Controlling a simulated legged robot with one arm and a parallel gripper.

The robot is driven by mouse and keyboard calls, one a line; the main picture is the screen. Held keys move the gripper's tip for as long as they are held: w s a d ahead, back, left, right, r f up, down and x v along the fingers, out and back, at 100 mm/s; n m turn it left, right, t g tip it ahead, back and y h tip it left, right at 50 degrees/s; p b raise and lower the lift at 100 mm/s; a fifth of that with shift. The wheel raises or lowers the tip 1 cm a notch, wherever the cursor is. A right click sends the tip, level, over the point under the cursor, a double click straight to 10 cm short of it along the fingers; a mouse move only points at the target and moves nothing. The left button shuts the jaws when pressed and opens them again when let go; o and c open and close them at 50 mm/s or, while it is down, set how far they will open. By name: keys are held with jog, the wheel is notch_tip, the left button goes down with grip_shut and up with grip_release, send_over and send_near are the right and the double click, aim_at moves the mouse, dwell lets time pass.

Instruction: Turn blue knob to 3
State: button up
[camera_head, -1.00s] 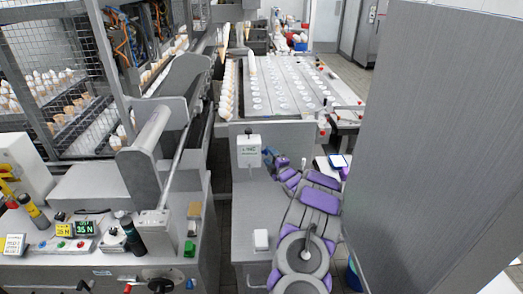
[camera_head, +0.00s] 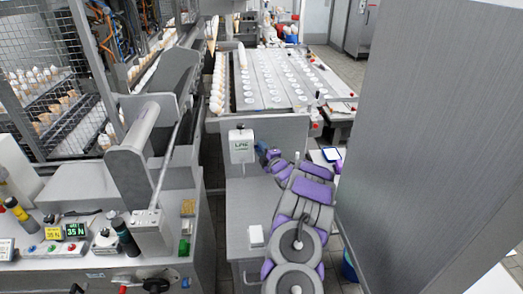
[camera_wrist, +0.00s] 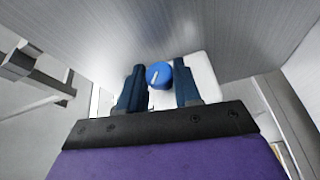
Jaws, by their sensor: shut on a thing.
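The blue knob (camera_wrist: 159,75) with a pale pointer line shows between the fingers of my gripper (camera_wrist: 160,88) in the wrist view. The pointer runs nearly upright in that picture, leaning slightly right. The knob sits on a white box (camera_wrist: 205,76). My gripper is shut on the knob, one dark blue finger on each side. In the head view, my gripper (camera_head: 263,150) reaches the right side of the white box (camera_head: 241,146), which has a green-lettered label. The knob is hidden there. No scale numbers can be read.
A grey cabinet (camera_head: 270,131) carries the white box. A large grey panel (camera_head: 425,150) stands close on the right. A control panel with a lever and buttons (camera_head: 75,232) is at left. A tray table with white discs (camera_head: 275,82) lies behind.

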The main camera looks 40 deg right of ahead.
jog(key=shift+s+f, duration=0.1)
jog(key=shift+f, duration=0.05)
jog(key=shift+c, duration=1.1)
